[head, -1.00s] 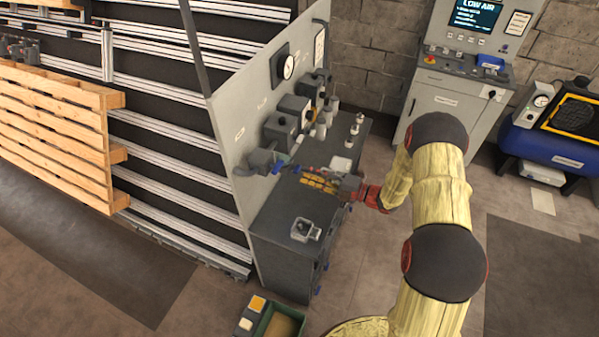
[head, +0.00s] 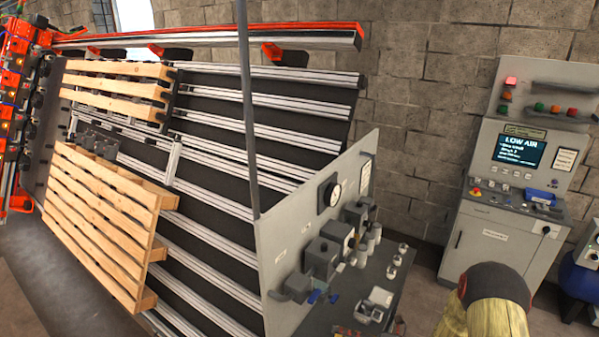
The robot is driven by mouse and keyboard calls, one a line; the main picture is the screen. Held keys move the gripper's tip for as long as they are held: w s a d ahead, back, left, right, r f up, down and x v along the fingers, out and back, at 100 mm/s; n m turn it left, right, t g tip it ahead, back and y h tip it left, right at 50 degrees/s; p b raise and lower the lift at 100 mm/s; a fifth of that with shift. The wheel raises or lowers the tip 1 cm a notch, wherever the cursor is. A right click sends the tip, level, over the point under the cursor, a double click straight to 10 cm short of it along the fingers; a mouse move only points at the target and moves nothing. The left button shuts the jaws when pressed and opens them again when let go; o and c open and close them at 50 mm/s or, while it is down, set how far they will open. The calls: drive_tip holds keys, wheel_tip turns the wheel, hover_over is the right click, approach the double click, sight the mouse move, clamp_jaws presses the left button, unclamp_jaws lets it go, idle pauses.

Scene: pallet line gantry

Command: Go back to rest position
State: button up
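My gripper (head: 369,313) shows small at the bottom of the head view, over the dark bench top by the valve panel. Its fingers are too small and too near the bench fittings to tell whether they are open or shut, or whether they hold anything. The reddish wrist part is just right of it, at the lower edge. My yellow arm with a dark joint cap fills the lower right, and most of it is cut off by the frame.
The grey panel (head: 300,250) carries a gauge (head: 332,194) and valve blocks. A control cabinet (head: 495,242) reading LOW AIR stands at right. Wooden pallets (head: 100,225) lean on the rail rack at left. Part of a blue compressor (head: 578,280) shows at the right edge.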

drive_tip(key=s+a+n+g+h+b, duration=0.1)
drive_tip(key=s+n+g+h+b, duration=0.25)
drive_tip(key=s+n+g, duration=0.85)
drive_tip(key=s+d+r+n+t+h+b, duration=0.2)
drive_tip(key=s+n+t+h+b, duration=0.3)
drive_tip(key=s+n+b, duration=0.4)
drive_tip(key=s+d+r+n+t+h+b, duration=0.1)
drive_tip(key=s+d+n+t+h+b, duration=0.3)
drive_tip(key=s+n+b, duration=0.4)
drive_tip(key=n+t+h+b, duration=0.1)
drive_tip(key=n+h+b, duration=0.1)
drive_tip(key=n+b, duration=0.5)
drive_tip(key=shift+s+r+t+b, duration=0.35)
drive_tip(key=shift+t+b, duration=0.05)
drive_tip(key=shift+b, duration=0.1)
